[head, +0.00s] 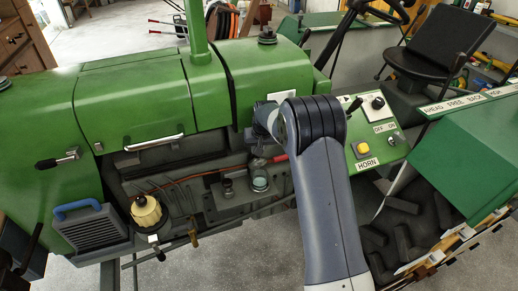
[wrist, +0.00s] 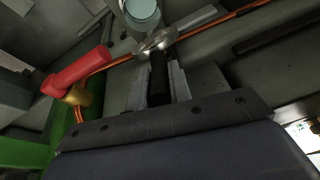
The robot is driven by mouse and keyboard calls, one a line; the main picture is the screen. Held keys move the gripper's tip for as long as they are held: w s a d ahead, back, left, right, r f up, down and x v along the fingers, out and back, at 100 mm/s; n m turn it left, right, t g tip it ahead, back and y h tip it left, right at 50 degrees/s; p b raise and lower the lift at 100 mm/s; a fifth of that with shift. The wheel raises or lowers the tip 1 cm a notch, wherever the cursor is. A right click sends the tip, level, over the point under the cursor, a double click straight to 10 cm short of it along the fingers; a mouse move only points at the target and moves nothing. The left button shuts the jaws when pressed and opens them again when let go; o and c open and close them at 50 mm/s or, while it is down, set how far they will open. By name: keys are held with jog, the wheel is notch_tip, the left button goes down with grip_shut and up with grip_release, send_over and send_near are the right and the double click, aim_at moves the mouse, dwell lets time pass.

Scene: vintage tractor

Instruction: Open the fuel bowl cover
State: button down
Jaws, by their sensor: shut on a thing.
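My gripper (wrist: 162,82) is shut on a black handle (wrist: 159,74) between its two pale fingers. The handle joins a silver metal fitting (wrist: 155,42) beside a pale glass bowl (wrist: 143,10). In the head view the glass bowl (head: 260,182) sits low on the tractor's side, below my gripper (head: 262,148), whose fingers are small and partly hidden there. I cannot tell how far the bowl's cover stands open.
A red-handled lever (wrist: 78,70) on a brass fitting lies left of my gripper in the wrist view. An orange line (wrist: 225,27) runs past the fitting. The green hood (head: 130,95) and a cream-capped part (head: 146,212) are left in the head view; the control panel (head: 370,130) is right.

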dwell(0.4)
jog(key=c, duration=1.3)
grip_release()
jog(key=a+b+v, duration=0.1)
jog(key=b+v, duration=0.1)
jog(key=v, duration=0.8)
jog(key=shift+d+r+b, duration=0.35)
jog(key=shift+d+b, duration=0.05)
jog(key=shift+d, duration=0.1)
jog(key=p+x, duration=0.2)
jog(key=x, duration=0.8)
jog(key=shift+f+p, duration=0.35)
jog(key=shift+f, duration=0.05)
